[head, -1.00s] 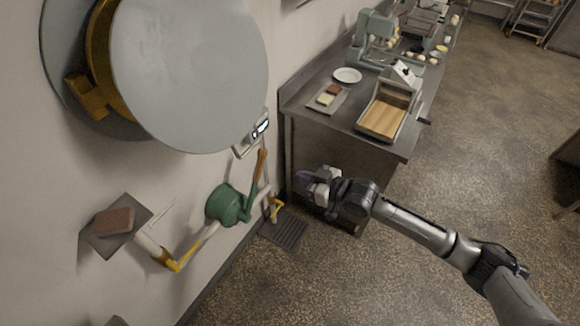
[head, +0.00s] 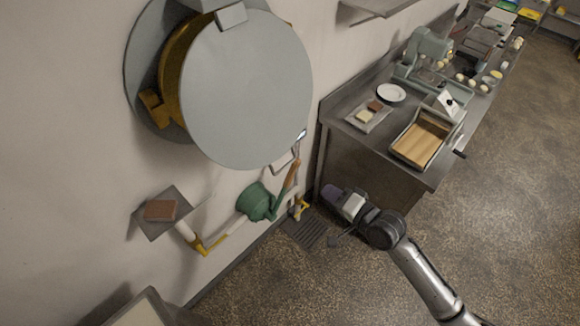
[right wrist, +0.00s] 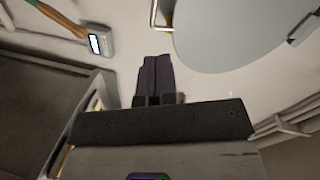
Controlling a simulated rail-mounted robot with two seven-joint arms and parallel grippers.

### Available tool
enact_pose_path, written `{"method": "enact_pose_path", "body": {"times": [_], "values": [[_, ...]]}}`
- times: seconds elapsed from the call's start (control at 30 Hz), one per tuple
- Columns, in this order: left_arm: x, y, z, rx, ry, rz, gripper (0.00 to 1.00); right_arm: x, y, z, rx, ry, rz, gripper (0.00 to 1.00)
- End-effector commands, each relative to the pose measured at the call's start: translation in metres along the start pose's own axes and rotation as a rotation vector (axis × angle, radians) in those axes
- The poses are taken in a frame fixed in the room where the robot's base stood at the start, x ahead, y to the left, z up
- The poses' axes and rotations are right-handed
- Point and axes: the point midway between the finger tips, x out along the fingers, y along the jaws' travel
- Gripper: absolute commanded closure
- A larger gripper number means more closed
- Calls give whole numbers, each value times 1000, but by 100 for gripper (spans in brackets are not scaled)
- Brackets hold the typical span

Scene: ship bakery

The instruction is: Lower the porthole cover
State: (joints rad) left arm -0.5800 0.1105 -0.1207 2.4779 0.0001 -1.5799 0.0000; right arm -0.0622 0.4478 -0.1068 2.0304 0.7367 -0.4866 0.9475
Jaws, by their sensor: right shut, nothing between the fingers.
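The porthole cover (head: 245,90) is a large round grey disc at the upper left of the head view. It hangs from a hinge (head: 232,15) at its top and stands tilted out from the wall, apart from the brass porthole ring (head: 180,65). The cover also shows at the upper right of the right wrist view (right wrist: 235,35). My right gripper (head: 333,195) is below and to the right of the cover, not touching it. Its dark purple fingers (right wrist: 154,78) are together and empty. My left gripper is in neither view.
A steel counter (head: 375,165) stands to the right with a wooden-bottomed tray (head: 420,140), a plate (head: 391,93) and a mixer (head: 425,55). The floor on the right is open.

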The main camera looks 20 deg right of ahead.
Motion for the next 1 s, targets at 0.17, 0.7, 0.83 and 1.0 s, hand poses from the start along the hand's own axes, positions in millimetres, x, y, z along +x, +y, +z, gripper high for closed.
{"method": "enact_pose_path", "body": {"times": [0.17,0.7,0.83,1.0], "values": [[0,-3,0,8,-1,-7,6,0,3,2,234,-12,21,100],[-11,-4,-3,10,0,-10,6,51,2,2,356,-12,23,100],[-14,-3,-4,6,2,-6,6,76,3,3,356,-12,23,100],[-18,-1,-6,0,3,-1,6,106,4,4,355,-12,23,100]]}}
